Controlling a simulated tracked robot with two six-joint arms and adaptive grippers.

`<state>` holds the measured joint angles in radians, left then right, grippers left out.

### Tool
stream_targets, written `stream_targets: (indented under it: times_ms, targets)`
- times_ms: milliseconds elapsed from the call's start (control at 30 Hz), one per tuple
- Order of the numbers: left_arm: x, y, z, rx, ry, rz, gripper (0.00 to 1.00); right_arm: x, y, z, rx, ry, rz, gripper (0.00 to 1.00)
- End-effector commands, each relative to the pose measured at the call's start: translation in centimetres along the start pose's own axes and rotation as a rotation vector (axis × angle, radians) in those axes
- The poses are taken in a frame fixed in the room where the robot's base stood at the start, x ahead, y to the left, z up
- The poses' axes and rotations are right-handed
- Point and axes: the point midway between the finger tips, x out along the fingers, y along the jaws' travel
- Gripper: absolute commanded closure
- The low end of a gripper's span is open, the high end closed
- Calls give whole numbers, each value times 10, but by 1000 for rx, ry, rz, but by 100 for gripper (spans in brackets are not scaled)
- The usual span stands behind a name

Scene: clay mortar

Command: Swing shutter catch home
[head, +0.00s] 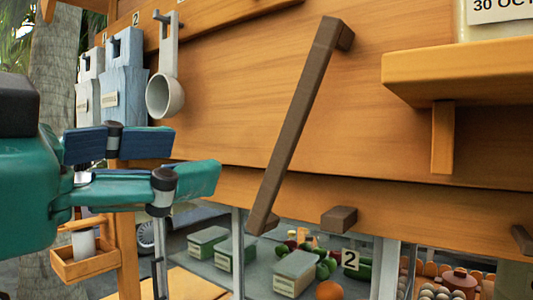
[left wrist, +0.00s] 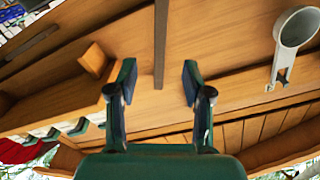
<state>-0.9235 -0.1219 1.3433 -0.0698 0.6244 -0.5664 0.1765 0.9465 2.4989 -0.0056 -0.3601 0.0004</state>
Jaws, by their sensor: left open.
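The shutter catch looks to be the long dark brown bar (head: 298,125) on the wooden panel, tilted with its top end right of its bottom end. A short brown block (head: 339,219) sits on the lower board, right of the bar's bottom end and apart from it. My left gripper (head: 192,160) is open and empty, left of the bar's lower half. In the left wrist view the bar (left wrist: 160,42) shows beyond and between the spread fingers of the left gripper (left wrist: 155,84); no contact is visible. My right gripper is not in view.
A grey ladle (head: 166,92) and blue bag-like items (head: 122,88) hang at the upper left. A wooden shelf (head: 455,75) with a bracket (head: 443,137) juts out at the right. Boxes and produce lie on a counter below. The panel between bar and shelf is clear.

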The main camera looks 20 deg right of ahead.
Motion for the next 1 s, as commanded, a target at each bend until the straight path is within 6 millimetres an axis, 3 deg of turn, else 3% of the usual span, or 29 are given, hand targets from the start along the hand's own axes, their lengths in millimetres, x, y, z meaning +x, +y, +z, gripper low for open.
stream_targets:
  times_ms: [267, 700, 1000]
  targets:
    - [41, -1, -1, 0, -4, 1, 50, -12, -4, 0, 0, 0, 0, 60]
    - [134, -1, -1, -2, -4, 0, 50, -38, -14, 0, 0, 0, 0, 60]
    - [162, -1, 0, -1, -2, -2, 50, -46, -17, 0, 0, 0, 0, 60]
